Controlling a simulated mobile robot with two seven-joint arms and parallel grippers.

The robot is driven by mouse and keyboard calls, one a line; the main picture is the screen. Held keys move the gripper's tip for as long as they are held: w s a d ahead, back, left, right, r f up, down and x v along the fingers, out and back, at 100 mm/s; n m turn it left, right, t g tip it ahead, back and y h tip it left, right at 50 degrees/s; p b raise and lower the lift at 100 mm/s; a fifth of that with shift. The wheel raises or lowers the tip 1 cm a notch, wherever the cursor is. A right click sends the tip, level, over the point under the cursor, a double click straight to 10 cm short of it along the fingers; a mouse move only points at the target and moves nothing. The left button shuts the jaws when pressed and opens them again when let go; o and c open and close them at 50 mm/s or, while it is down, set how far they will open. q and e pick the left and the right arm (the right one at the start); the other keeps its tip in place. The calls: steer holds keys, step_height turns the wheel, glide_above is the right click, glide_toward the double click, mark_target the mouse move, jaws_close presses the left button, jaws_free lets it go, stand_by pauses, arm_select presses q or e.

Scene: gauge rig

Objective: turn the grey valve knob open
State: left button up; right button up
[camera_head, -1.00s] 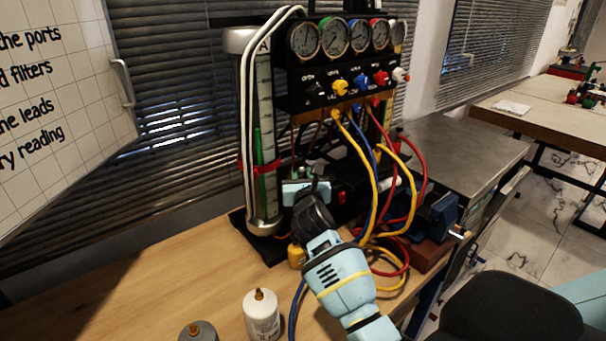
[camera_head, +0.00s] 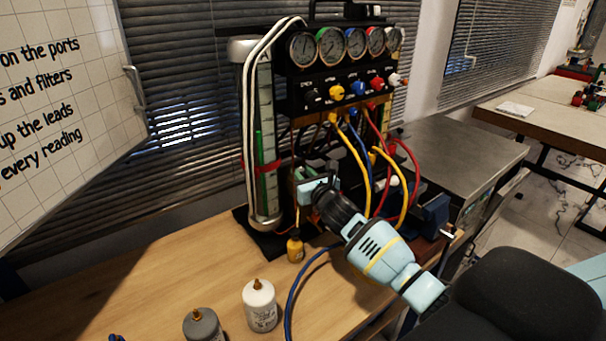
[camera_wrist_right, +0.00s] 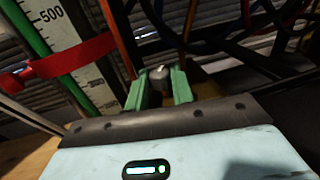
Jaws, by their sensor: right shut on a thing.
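The grey valve knob (camera_wrist_right: 160,74) shows in the right wrist view as a small rounded grey piece. It sits between the two green fingers of my right gripper (camera_wrist_right: 160,90), which is shut on it. In the head view, my right gripper (camera_head: 308,178) reaches the lower part of the gauge rig (camera_head: 292,96), just right of the clear graduated cylinder (camera_head: 265,150). The knob is hidden there behind the gripper and wrist. How far the knob is turned cannot be told. My left gripper is not in view.
Yellow (camera_head: 351,150), red and blue hoses hang close beside my right wrist. A small yellow bottle (camera_head: 295,247), a white bottle (camera_head: 261,305) and a grey bottle (camera_head: 202,326) stand on the wooden bench (camera_head: 160,275). The bench's left part is mostly clear.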

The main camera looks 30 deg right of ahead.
steer(key=shift+r, duration=0.1)
steer(key=o, duration=1)
steer(key=shift+s, duration=0.1)
steer(key=shift+s+f, duration=0.2)
steer(key=shift+s, duration=0.4)
steer(key=shift+s+a+r, duration=0.1)
steer(key=shift+s+a, duration=0.1)
steer(key=shift+s, duration=1.4)
steer(key=shift+s+a+r, duration=0.1)
steer(key=shift+s+a, duration=0.05)
steer(key=shift+s, duration=1.45)
